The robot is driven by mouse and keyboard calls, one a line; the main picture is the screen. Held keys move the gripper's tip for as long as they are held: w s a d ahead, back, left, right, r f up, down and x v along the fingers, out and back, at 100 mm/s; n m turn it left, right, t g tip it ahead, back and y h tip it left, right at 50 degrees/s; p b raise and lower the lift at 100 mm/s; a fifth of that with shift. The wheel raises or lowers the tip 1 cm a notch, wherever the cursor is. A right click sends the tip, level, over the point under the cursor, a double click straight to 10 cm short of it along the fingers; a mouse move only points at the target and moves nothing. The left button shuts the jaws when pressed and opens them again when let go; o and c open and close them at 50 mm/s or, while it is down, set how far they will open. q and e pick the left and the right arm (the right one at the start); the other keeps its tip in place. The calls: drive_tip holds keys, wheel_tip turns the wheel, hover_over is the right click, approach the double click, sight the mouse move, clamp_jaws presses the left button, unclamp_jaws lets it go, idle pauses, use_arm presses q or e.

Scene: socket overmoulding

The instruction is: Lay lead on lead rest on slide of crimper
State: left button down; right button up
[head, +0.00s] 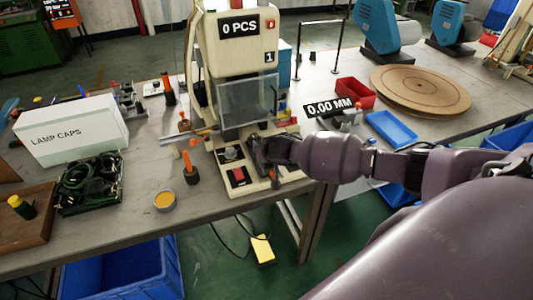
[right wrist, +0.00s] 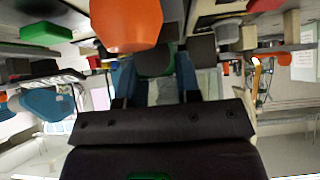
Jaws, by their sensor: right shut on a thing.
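The crimper (head: 242,27) is a tall cream machine on the bench, with a "0 PCS" display and a clear guard in front of its tool. Its slide and lead rest lie low at the front, mostly hidden behind my right gripper (head: 268,152). That gripper reaches in from the right, close to the crimper's base. In the right wrist view its fingers (right wrist: 158,80) are closed around a small dark green piece (right wrist: 155,60), which looks like part of the lead. The rest of the lead is hidden. I cannot tell whether it touches the rest. My left gripper is not in view.
A dark tray of green-black cables (head: 62,207) and a LAMP CAPS box (head: 72,132) stand at left. A red bin (head: 356,92), blue tray (head: 391,129) and round board (head: 420,88) lie right.

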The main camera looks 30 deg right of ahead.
drive_tip(key=o, duration=1)
drive_tip(key=shift+f, duration=0.15)
drive_tip(key=shift+r, duration=0.2)
drive_tip(key=p+v, duration=0.2)
drive_tip(key=v, duration=1)
drive_tip(key=s+a+f+n+t+y, duration=0.1)
drive_tip(key=s+a+f, duration=0.3)
drive_tip(key=s, duration=0.6)
drive_tip(key=s+a+f+n+t+y, duration=0.1)
drive_tip(key=s+a+f, duration=0.3)
drive_tip(key=s+f, duration=0.4)
drive_tip(key=s+n+t, duration=0.1)
drive_tip(key=s, duration=0.2)
drive_tip(key=shift+f+n, duration=0.35)
drive_tip(key=shift+n, duration=0.05)
drive_tip(key=shift+a, duration=0.15)
